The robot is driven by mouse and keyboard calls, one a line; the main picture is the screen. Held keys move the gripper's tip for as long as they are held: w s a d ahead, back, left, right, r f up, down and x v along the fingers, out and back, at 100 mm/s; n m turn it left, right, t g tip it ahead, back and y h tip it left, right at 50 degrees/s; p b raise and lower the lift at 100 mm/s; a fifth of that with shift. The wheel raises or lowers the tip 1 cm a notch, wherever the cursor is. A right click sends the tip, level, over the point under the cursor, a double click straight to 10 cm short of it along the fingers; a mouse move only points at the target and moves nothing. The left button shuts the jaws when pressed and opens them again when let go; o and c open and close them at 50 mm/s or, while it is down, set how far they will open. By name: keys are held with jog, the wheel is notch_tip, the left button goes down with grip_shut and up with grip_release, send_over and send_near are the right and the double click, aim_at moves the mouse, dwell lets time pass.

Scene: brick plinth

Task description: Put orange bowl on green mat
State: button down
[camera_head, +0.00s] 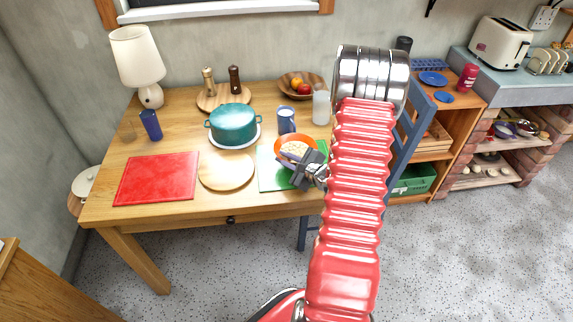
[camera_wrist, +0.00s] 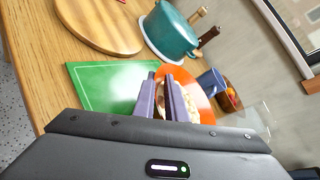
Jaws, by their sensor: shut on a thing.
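The orange bowl (camera_head: 281,141) has pale contents and sits over the upper right part of the green mat (camera_head: 266,178) in the head view. My gripper (camera_head: 298,166) is at the bowl's near side, shut on its rim. In the wrist view the fingers (camera_wrist: 162,78) cross the near side of the bowl (camera_wrist: 188,82), and the green mat (camera_wrist: 98,85) lies to their left. The fingers and my arm hide part of the bowl and mat. I cannot tell whether the bowl touches the mat or hangs just above it.
A round wooden board (camera_head: 227,173) and a red mat (camera_head: 155,180) lie left of the green mat. A teal pot (camera_head: 232,124) and a blue mug (camera_head: 286,121) stand behind. A clear glass (camera_head: 321,108) and a fruit bowl (camera_head: 289,84) are farther back. A blue chair (camera_head: 408,135) is at right.

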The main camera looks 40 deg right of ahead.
aim_at(285, 173)
jog(key=shift+f, duration=1.7)
jog(key=c, duration=1.8)
grip_release()
jog(key=shift+f, duration=0.1)
jog(key=shift+o, duration=0.2)
jog(key=v, duration=1.2)
jog(key=shift+a, duration=0.1)
